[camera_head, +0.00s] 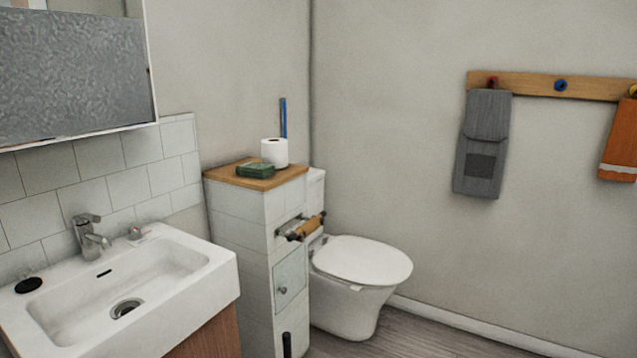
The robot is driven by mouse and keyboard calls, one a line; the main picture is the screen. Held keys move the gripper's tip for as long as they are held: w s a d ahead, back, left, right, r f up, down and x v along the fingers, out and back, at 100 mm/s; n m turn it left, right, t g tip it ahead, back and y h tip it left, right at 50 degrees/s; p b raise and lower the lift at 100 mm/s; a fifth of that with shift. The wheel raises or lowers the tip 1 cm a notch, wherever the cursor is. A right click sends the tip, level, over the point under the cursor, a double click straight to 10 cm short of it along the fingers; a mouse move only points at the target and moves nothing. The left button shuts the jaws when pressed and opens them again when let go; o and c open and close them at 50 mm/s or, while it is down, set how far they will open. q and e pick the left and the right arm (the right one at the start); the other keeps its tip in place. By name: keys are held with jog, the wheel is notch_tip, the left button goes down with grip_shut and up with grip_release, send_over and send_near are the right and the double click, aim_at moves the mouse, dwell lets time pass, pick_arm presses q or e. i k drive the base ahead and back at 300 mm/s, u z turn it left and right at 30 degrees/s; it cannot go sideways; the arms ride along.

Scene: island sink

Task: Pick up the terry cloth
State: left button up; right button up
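A grey cloth (483,145) hangs from a peg on a wooden rail on the right wall. An orange cloth (621,138) with a pale stripe hangs at the right edge of the view, partly cut off. A small dark green block-like item (255,170) lies on the wooden top of the tiled cabinet; I cannot tell whether it is folded cloth. I cannot tell which of these is the terry cloth. Neither of my grippers is in view.
A white sink (120,290) with a tap (90,236) is at left, below a mirror (72,72). A tiled cabinet (238,225) bearing a paper roll (274,152) stands beside the toilet (360,260). The wooden rail (535,87) is on the right wall. Floor (430,335) shows at bottom right.

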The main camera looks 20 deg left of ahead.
aim_at(257, 170)
jog(key=z, duration=0.65)
jog(key=i, duration=1.35)
jog(key=u, duration=0.25)
jog(key=i, duration=1.2)
jog(key=u, duration=1.1)
